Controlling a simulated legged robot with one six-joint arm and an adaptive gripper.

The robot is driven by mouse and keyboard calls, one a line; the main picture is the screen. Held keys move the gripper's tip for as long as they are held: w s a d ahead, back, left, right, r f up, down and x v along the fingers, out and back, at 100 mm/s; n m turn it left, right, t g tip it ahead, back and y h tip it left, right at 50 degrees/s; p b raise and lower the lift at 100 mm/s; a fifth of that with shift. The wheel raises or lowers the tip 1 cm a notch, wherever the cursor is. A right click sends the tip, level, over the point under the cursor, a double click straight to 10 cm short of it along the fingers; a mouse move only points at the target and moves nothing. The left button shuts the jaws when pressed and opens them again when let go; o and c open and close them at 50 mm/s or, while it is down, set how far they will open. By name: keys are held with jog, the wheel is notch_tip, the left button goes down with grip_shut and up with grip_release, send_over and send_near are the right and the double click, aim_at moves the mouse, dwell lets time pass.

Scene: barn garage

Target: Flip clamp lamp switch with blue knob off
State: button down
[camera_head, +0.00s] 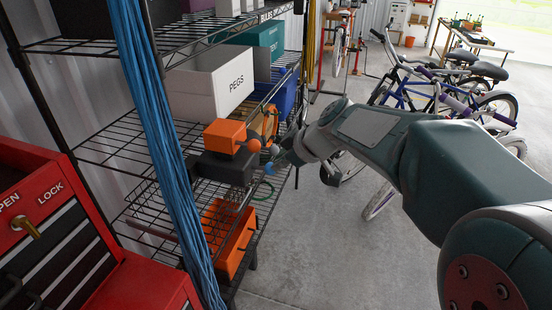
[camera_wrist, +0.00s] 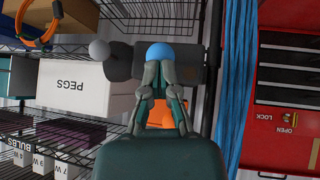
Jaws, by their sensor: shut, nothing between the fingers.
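The clamp lamp switch shows in the head view as an orange block (camera_head: 225,135) above a dark grey block (camera_head: 226,168) on the wire shelf. The blue knob (camera_head: 269,168) is on its right side, partly hidden by my gripper (camera_head: 279,157). In the wrist view the blue knob (camera_wrist: 159,53) lies just beyond the fingertips of my gripper (camera_wrist: 160,68), in front of a dark grey body (camera_wrist: 128,62). The fingers are shut and empty. I cannot tell whether they touch the knob. A grey knob (camera_wrist: 99,50) is beside it in this view.
A white PEGS box (camera_head: 212,85) stands behind the switch. Blue cables (camera_head: 155,130) hang down the shelf front. An orange bin (camera_head: 226,235) is below. A red cabinet (camera_head: 150,285) stands at left. Bicycles (camera_head: 440,90) are at right, with clear floor (camera_head: 320,250) in front.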

jog(key=shift+s+d+f+t+y, duration=0.15)
jog(key=shift+f+t+y, duration=0.1)
jog(key=shift+f+y, duration=0.25)
jog(key=shift+w+d+f+t+y, duration=0.15)
jog(key=shift+f+t+y, duration=0.15)
jog(key=shift+y, duration=0.3)
jog(key=shift+s, duration=0.1)
jog(key=shift+r, duration=0.8)
